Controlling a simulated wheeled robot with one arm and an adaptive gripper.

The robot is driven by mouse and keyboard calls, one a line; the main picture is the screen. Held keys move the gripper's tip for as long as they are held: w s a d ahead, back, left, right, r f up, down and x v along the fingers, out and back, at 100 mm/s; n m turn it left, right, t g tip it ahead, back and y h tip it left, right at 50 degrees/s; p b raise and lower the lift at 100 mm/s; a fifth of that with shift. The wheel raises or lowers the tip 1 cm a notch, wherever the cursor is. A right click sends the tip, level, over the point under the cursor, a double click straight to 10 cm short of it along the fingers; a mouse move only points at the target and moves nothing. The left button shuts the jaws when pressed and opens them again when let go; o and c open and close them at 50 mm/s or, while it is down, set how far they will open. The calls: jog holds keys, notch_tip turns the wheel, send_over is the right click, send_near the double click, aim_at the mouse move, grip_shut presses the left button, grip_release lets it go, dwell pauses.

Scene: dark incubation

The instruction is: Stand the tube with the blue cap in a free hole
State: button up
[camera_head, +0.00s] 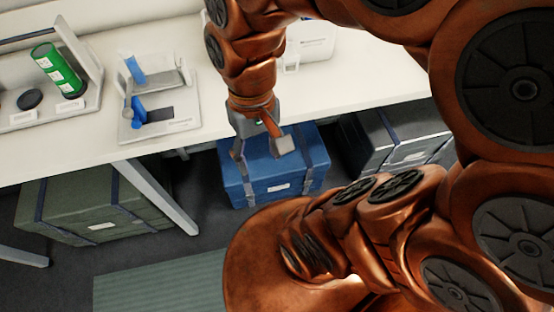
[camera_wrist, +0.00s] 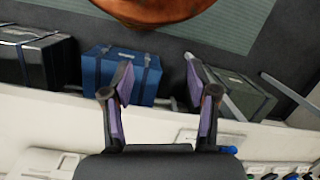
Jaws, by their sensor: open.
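My gripper (camera_head: 262,148) is open and empty in the head view, in front of the table's near edge, with the blue case behind it. In the wrist view its two fingers (camera_wrist: 157,66) stand wide apart with nothing between them. A white stand (camera_head: 178,125) on the table, left of my gripper, carries a blue upright piece (camera_head: 136,68) and a lower blue piece (camera_head: 138,110). I cannot tell whether either is the tube's cap. A blue rounded end (camera_wrist: 229,150) shows at the lower right in the wrist view. No free hole can be made out clearly.
A green cylinder (camera_head: 57,68) leans in a white holder (camera_head: 88,100) at the far left, beside a dark disc (camera_head: 29,99). Under the table (camera_head: 215,125) are a blue case (camera_head: 265,185), a green case (camera_head: 100,215) and a grey case (camera_head: 405,140). The table front near my gripper is clear.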

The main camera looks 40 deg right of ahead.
jog(key=shift+s+d+f+n+h, duration=0.15)
jog(key=shift+s+d+f+n, duration=0.15)
jog(key=shift+s, duration=0.2)
jog(key=shift+s+d+f+n+h, duration=0.1)
jog(key=shift+s+d+f+h, duration=0.2)
jog(key=shift+s, duration=0.2)
jog(key=shift+s+d+f+n+h, duration=0.1)
jog(key=shift+s+d+f+n, duration=0.1)
jog(key=shift+s+d, duration=0.25)
